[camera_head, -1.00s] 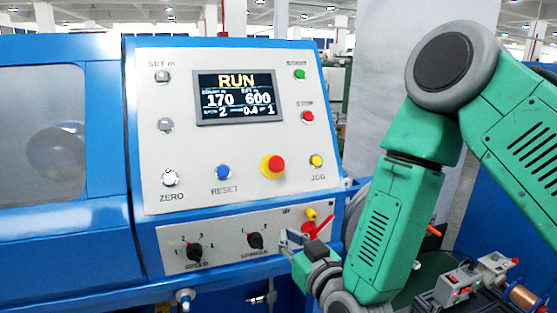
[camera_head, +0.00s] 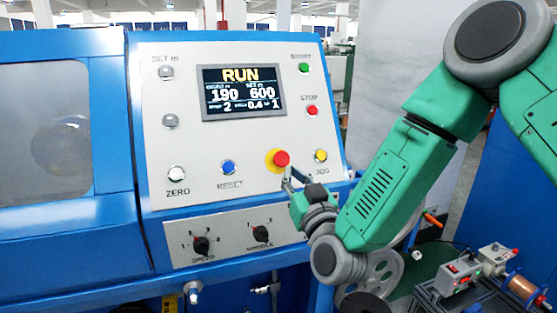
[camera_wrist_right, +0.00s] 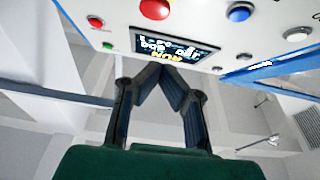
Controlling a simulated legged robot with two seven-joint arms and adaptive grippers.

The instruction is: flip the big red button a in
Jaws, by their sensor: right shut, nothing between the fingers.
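The big red button (camera_head: 281,158) sits on a yellow collar on the panel's lower right. It looks undamaged and stands out from the panel. It also shows at the top edge of the right wrist view (camera_wrist_right: 155,8), cut off there. My right gripper (camera_head: 288,173) is just below the button, its fingers shut and empty. In the right wrist view its fingertips (camera_wrist_right: 160,70) meet in front of the panel. I cannot tell whether the fingertips touch the button. My left gripper is in neither view.
The blue machine's panel has a display (camera_head: 243,92) reading RUN, 190 and 600. A green button (camera_head: 304,67), red STOP button (camera_head: 312,110), yellow JOG button (camera_head: 320,156) and blue RESET button (camera_head: 228,167) are nearby. A wire spool (camera_head: 523,288) stands lower right.

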